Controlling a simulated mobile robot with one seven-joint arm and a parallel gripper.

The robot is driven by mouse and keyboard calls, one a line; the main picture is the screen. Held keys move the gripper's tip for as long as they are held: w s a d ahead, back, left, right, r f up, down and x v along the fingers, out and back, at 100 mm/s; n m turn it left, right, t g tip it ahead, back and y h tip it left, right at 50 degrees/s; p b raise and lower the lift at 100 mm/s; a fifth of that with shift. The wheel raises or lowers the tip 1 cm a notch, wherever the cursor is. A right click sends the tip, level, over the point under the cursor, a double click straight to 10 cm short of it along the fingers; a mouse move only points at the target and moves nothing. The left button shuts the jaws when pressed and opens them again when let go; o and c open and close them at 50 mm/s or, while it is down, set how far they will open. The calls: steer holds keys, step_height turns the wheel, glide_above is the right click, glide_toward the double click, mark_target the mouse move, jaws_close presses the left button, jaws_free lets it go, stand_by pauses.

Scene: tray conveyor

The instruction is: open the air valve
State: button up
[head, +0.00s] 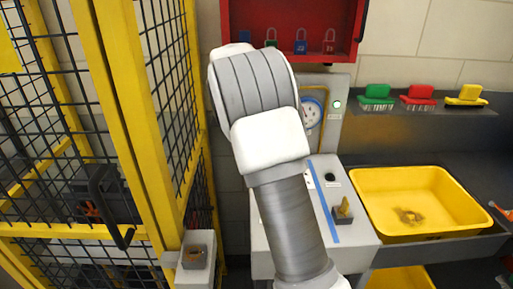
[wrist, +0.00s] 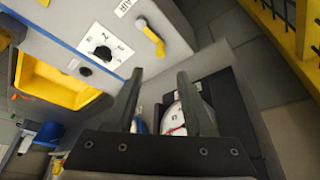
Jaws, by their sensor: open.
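The air valve shows in the wrist view as a yellow lever (wrist: 152,38) on the grey cabinet, near a label reading AIR (wrist: 211,8). The lever lies diagonally in the picture; I cannot tell its angle to the pipe. I cannot make the valve out for certain in the head view. My gripper (wrist: 160,73) is open, with two black fingers apart and nothing held between them. The lever lies beyond the fingertips, near the top of the wrist view, with a gap between. In the head view my arm hides the gripper.
A rotary switch (wrist: 102,50) and a black button (wrist: 85,71) sit beside the lever. The head view shows a yellow mesh fence (head: 150,130) at left, a red lock cabinet (head: 292,12), a pressure gauge (head: 312,110) and a yellow basin (head: 455,195) at right.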

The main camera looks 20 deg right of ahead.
steer(key=v, duration=0.7)
steer(key=s+a+r+n+t+y, duration=0.1)
steer(key=s+a+r+n, duration=0.15)
steer(key=s, duration=0.65)
steer(key=s+a+r+n+t+y, duration=0.15)
steer(key=s+r+n, duration=0.25)
steer(key=s, duration=0.5)
steer(key=s+a+f+n, duration=0.2)
steer(key=s+f+n, duration=0.1)
steer(key=s, duration=0.6)
steer(key=s+a+f+n+t+y, duration=0.1)
steer(key=s+a+f+n, duration=0.1)
steer(key=s, duration=0.7)
steer(key=shift+a+f+n, duration=0.35)
steer(key=shift+f+n, duration=0.15)
steer(key=shift+n, duration=0.25)
steer(key=shift+y, duration=0.25)
